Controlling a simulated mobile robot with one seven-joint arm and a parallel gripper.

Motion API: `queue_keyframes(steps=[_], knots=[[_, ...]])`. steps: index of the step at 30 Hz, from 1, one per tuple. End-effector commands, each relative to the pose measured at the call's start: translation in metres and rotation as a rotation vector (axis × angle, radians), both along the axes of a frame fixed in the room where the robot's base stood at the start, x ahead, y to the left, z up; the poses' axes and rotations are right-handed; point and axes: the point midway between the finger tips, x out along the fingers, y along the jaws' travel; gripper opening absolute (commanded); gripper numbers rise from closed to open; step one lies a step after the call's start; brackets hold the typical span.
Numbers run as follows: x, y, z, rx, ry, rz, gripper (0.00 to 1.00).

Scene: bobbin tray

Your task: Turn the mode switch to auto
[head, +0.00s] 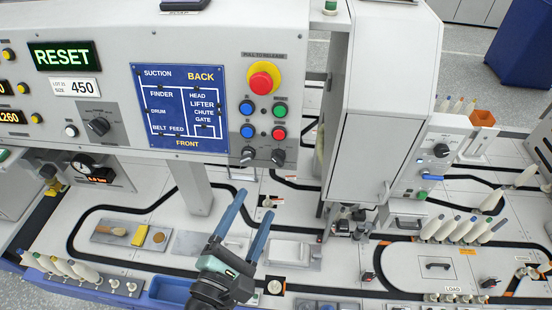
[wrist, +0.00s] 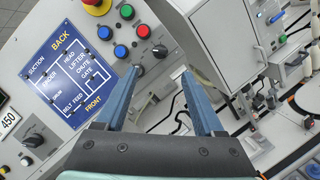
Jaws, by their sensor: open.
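Two black rotary switches sit side by side at the lower edge of the sloped white panel: a left one (head: 248,155) and a right one (head: 278,156). A larger black rotary knob (head: 98,126) is farther left beside the lot size display. Labels are too small to tell which is the mode switch or its setting. My gripper (head: 254,203) is open and empty, its blue fingers pointing up below the two switches, apart from them. In the wrist view my gripper (wrist: 158,78) has the right switch (wrist: 160,51) just beyond its fingertips; the left finger partly covers the left switch.
Above the switches are blue, green and red buttons (head: 280,110) and a red emergency stop (head: 263,78) on yellow. A blue diagram plate (head: 180,107) is to their left. A white cabinet (head: 375,150) stands close on the right.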

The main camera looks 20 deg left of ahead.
Motion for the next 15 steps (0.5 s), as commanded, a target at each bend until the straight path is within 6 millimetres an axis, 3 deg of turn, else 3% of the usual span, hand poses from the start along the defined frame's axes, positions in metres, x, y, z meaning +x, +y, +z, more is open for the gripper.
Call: queue_keyframes(steps=[9, 15], knots=[[0.065, 0.002, 0.005, 0.003, -0.002, -0.003, 0.7], [0.096, 0.003, 0.002, 0.002, -0.001, -0.003, 0.7]])
